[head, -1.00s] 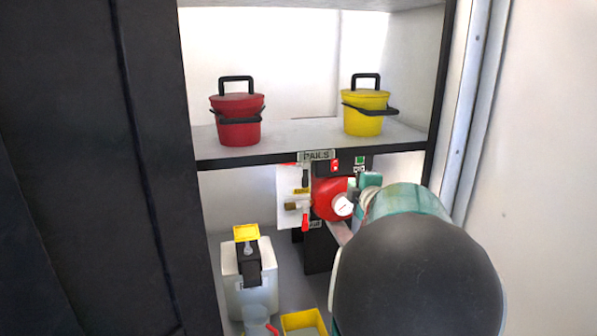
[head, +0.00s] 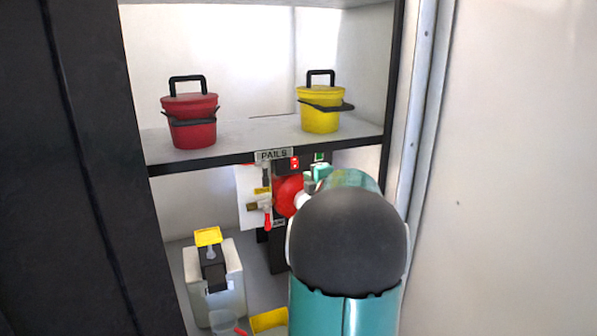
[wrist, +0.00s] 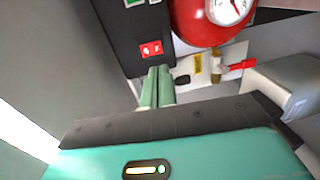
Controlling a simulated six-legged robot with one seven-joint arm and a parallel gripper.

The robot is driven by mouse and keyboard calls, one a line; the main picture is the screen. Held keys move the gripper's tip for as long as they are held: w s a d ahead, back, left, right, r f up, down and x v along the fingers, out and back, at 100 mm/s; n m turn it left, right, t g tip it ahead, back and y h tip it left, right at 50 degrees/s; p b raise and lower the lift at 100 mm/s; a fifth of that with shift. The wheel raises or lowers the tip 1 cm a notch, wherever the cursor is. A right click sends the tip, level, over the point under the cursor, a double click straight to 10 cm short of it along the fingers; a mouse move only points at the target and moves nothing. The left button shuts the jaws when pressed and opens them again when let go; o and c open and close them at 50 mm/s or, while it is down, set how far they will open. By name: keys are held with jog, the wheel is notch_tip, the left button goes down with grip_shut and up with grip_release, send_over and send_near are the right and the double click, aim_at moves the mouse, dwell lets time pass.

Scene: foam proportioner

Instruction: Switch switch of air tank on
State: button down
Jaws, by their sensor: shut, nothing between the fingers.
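The red air tank (head: 288,192) sits under the shelf in the head view, partly hidden by my arm. It also shows in the wrist view (wrist: 199,25) with its round white gauge (wrist: 229,9). A black panel beside it carries a red rocker switch (wrist: 151,48) and a green one (wrist: 135,2), cut by the frame edge.
A shelf (head: 232,150) above holds a red pail (head: 190,122) and a yellow pail (head: 320,108). A white plate with a brass valve and red handle (head: 267,217) adjoins the tank. A white container (head: 217,285) stands lower left. A wall bounds the right.

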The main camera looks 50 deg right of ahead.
aim_at(295, 168)
jog(key=x, duration=0.8)
jog(key=shift+w+d, duration=0.1)
jog(key=shift+w, duration=0.1)
jog(key=shift+w, duration=0.1)
jog(key=shift+w, duration=0.1)
jog(key=shift+f, duration=0.15)
